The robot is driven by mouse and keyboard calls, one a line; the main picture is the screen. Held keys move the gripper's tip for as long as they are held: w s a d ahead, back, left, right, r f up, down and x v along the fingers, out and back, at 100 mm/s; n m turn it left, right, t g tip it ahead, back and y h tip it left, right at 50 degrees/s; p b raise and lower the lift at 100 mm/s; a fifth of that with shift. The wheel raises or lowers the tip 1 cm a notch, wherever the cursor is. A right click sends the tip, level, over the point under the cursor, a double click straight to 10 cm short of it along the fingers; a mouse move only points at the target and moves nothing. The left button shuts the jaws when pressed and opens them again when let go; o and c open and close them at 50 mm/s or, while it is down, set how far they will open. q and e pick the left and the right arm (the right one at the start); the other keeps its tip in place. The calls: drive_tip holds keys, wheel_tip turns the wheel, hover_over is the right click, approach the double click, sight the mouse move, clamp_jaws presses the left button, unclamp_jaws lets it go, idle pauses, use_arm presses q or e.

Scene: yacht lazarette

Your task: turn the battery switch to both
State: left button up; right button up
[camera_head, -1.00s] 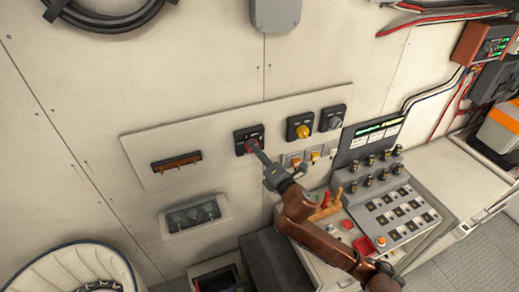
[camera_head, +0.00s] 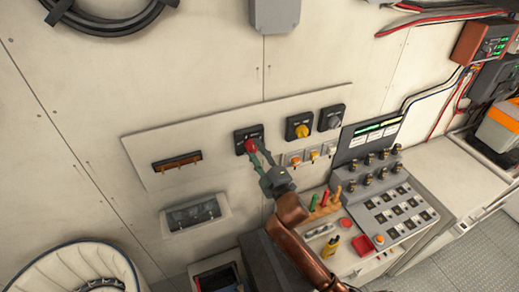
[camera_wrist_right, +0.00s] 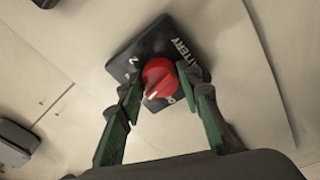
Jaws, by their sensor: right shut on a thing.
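The battery switch is a red knob (camera_wrist_right: 158,80) on a black square plate (camera_wrist_right: 140,52) marked BATTERY, with a 2 and a 1 legible at its edge. In the head view the red knob (camera_head: 250,147) sits at the left of a row of switches on the wall panel. My right gripper (camera_wrist_right: 160,88) has its green fingers on either side of the knob and is shut on it; it also shows in the head view (camera_head: 258,155). A white mark on the knob points toward the lower part of the plate. My left gripper is not in view.
A yellow knob switch (camera_head: 300,128) and a grey knob switch (camera_head: 331,119) stand to the right on the same panel. A console (camera_head: 395,215) with buttons and upright handles is at the lower right.

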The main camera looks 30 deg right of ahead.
drive_tip(key=m, duration=0.2)
drive_tip(key=m+p, duration=0.1)
drive_tip(key=m, duration=0.1)
drive_tip(key=m+h, duration=0.1)
drive_tip(key=m, duration=0.1)
drive_tip(key=shift+a+r, duration=0.15)
drive_tip(key=shift+a, duration=0.2)
drive_tip(key=shift+r+m+p, duration=0.1)
drive_tip(key=shift+m+p, duration=0.2)
drive_tip(key=shift+m, duration=0.3)
drive_tip(key=shift+r, duration=0.15)
drive_tip(key=o, duration=1.2)
drive_tip(key=shift+w+f, duration=0.1)
drive_tip(key=shift+f, duration=0.1)
drive_tip(key=shift+c, duration=0.2)
drive_tip(key=shift+d+f, duration=0.1)
drive_tip(key=shift+s+f, duration=0.1)
drive_tip(key=shift+s, duration=0.15)
drive_tip(key=s+f, duration=0.1)
drive_tip(key=s, duration=1)
drive_tip(key=shift+s+a+f, duration=0.15)
drive_tip(key=shift+s+a, duration=0.15)
drive_tip(key=shift+a, duration=0.05)
